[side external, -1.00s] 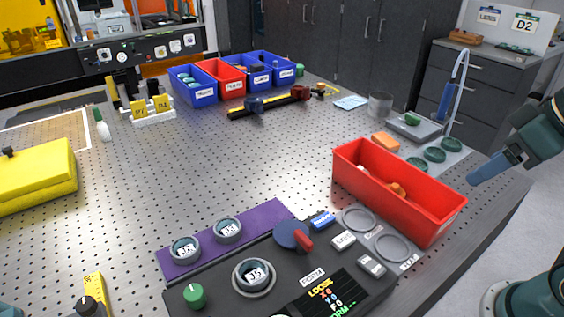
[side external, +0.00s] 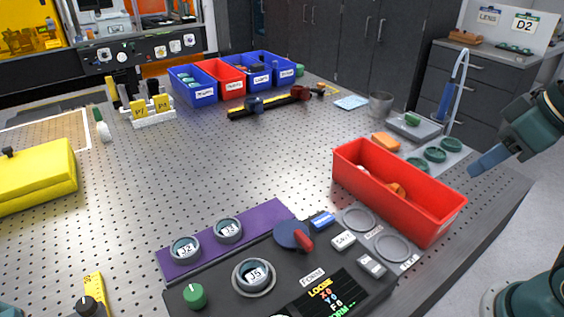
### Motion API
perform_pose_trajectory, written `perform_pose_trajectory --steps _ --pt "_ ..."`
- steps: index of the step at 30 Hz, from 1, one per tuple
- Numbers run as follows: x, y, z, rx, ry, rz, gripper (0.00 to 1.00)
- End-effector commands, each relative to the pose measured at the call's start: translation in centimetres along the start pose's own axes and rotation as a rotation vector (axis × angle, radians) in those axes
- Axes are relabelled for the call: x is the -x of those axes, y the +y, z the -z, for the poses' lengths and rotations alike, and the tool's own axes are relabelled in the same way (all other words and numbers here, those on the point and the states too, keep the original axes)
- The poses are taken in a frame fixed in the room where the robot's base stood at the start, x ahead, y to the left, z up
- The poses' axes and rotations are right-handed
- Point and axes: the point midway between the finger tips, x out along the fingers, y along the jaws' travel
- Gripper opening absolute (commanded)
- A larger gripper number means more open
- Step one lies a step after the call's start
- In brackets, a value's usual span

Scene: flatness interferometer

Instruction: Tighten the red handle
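The red handle (side external: 304,240) is a short red bar on a dark blue round knob (side external: 287,233). The knob sits on the dark control panel at the bottom centre, and the bar points down and right. A small screen (side external: 332,298) on that panel shows the word LOOSE. My gripper (side external: 480,166) is at the right edge, above the table's right side, well apart from the handle and beyond the red bin. Its blue-grey fingers overlap from this side, so I cannot tell whether they are open. I see nothing held.
A red open bin (side external: 400,213) with small orange parts stands between my gripper and the panel. Round fixtures labelled J2 (side external: 186,249), J3 and J5 lie left of the handle. A yellow block (side external: 38,178) is at far left. The perforated table's middle is clear.

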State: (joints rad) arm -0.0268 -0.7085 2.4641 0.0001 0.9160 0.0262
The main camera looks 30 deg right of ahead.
Motion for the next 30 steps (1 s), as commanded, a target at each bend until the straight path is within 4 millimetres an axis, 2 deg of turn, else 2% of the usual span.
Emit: perform_pose_trajectory --steps 8,14,21,30 --pt "-0.1 -2.6 4.0 -0.004 -0.090 0.039 0.34" --pt "-0.7 -5.6 7.2 -0.009 -0.173 0.058 0.34" --pt "-2.1 -10.1 10.3 -0.010 -0.270 0.060 0.34" --pt "-4.7 -17.0 12.6 -0.004 -0.385 0.034 0.34"
